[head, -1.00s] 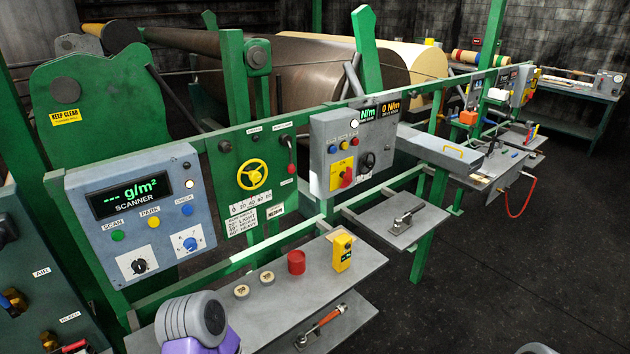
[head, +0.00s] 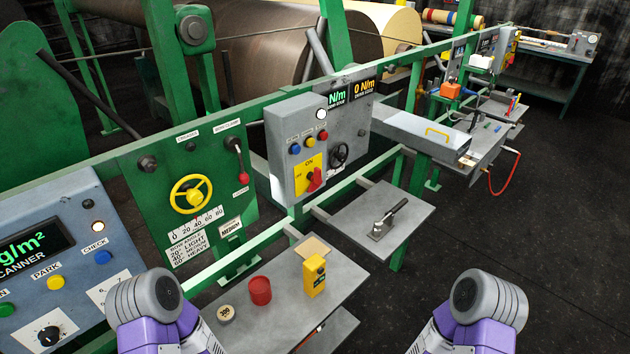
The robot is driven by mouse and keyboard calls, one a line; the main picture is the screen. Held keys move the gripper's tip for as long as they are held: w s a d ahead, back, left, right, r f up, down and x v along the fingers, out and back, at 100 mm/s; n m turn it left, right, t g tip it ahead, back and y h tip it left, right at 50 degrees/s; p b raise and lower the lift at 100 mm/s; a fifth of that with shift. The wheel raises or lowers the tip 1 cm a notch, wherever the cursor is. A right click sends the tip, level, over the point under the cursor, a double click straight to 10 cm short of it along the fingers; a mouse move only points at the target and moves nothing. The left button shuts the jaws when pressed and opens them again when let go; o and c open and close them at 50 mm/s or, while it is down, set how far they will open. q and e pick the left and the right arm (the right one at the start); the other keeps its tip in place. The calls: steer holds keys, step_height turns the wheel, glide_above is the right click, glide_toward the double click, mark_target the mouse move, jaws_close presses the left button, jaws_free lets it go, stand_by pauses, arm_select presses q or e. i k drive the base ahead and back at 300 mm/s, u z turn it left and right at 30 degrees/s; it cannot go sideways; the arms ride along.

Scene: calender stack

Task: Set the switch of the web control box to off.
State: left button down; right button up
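The web control box (head: 291,148) is a grey box on the green rail, near the middle of the head view. Its front carries a red rotary switch (head: 315,180) on a yellow plate (head: 303,172) with an ON label at the top. I cannot tell for certain which setting the red handle points to. Small blue, yellow and red buttons and a black knob (head: 339,154) are also on the box. Parts of both my arms show at the bottom edge, well below and in front of the box. The fingers of both grippers are out of view.
A shelf (head: 245,330) in front holds a red cylinder (head: 260,290) and a yellow device (head: 315,276). A grey plate with a clamp (head: 385,218) juts out right of the box. The scanner panel (head: 62,262) stands at left. Open floor (head: 520,215) lies at right.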

mark_target(318, 181)
steer(key=k, duration=0.5)
steer(key=z, duration=0.85)
steer(key=i, duration=0.95)
steer(key=u, duration=1.15)
